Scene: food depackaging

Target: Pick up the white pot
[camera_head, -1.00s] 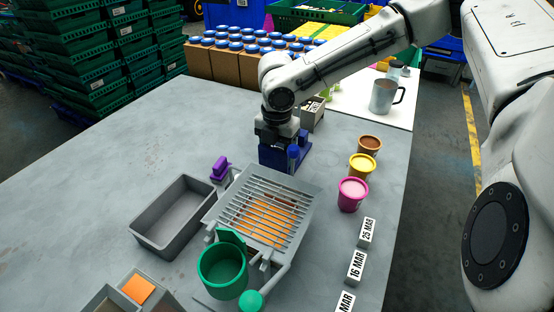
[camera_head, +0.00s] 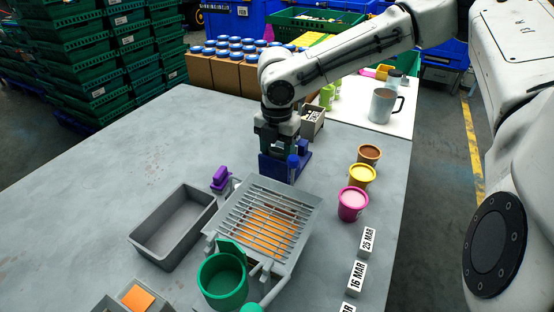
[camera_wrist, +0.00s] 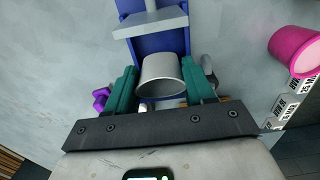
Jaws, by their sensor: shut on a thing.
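The white pot (camera_wrist: 161,73) shows pale grey in the wrist view, between the two green fingers of my gripper (camera_wrist: 160,88). My gripper is shut on it, with one finger on each side. In the head view my gripper (camera_head: 277,146) points down at a blue holder (camera_head: 276,168) behind the slatted grill, and the pot is hidden there. The blue holder (camera_wrist: 130,47) with a grey plate across it shows beyond the pot in the wrist view. I cannot tell whether the pot still touches the holder.
A slatted grey grill (camera_head: 283,193) and a green cup (camera_head: 222,281) stand in front of the holder. A grey tray (camera_head: 173,224) is at left. Pink (camera_head: 352,204), yellow (camera_head: 362,175) and brown (camera_head: 369,154) tubs and date blocks (camera_head: 357,277) line the right side.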

